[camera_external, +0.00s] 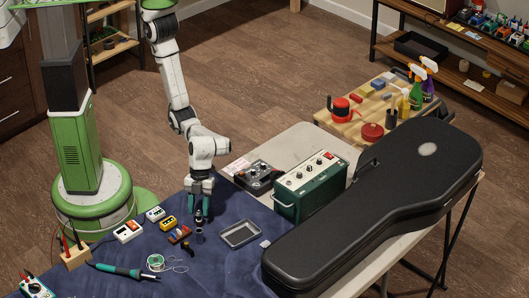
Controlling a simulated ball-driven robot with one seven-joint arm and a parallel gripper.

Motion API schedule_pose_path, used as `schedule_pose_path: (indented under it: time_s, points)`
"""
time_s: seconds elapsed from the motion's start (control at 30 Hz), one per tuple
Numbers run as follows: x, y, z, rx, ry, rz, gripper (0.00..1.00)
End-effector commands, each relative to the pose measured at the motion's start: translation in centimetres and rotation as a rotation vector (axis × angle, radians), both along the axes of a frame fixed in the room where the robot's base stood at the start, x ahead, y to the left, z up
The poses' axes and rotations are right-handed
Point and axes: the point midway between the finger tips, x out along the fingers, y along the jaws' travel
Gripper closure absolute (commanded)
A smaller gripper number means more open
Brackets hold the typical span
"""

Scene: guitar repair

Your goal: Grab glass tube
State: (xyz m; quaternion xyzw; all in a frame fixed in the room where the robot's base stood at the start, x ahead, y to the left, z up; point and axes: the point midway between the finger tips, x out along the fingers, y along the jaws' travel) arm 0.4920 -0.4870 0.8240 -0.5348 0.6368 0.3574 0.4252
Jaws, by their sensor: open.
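My gripper (199,215) points straight down over the dark blue cloth (225,275), near the left front of the table. A small dark grey upright cylinder (199,234), possibly the glass tube, stands right below the fingertips. I cannot tell whether the fingers touch it. A smaller dark piece with a brownish end (188,249) lies just in front of it. Both are too small to name surely.
A grey metal tray (240,234) lies close on the right. A small red-brown block (179,235), a yellow meter (168,222) and a soldering iron (125,270) lie to the left. A green amplifier (310,185) and a black guitar case (380,205) fill the right side.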

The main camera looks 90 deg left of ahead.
Motion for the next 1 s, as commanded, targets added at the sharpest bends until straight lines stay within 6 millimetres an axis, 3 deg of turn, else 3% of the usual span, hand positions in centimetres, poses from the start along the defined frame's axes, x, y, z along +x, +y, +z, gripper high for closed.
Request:
schedule_pose_path:
  time_s: [0.3, 0.6, 0.87, 1.0]
  points:
    - [-0.4, -1.8, -3.8, 0.002, -0.001, -0.001, 0.6]
    - [-0.3, -2.0, -4.2, 0.0, -0.001, 0.0, 0.6]
    - [-0.4, -2.0, -4.2, 0.0, -0.001, 0.001, 0.84]
    - [-0.4, -2.0, -4.2, 0.0, -0.001, 0.001, 0.86]
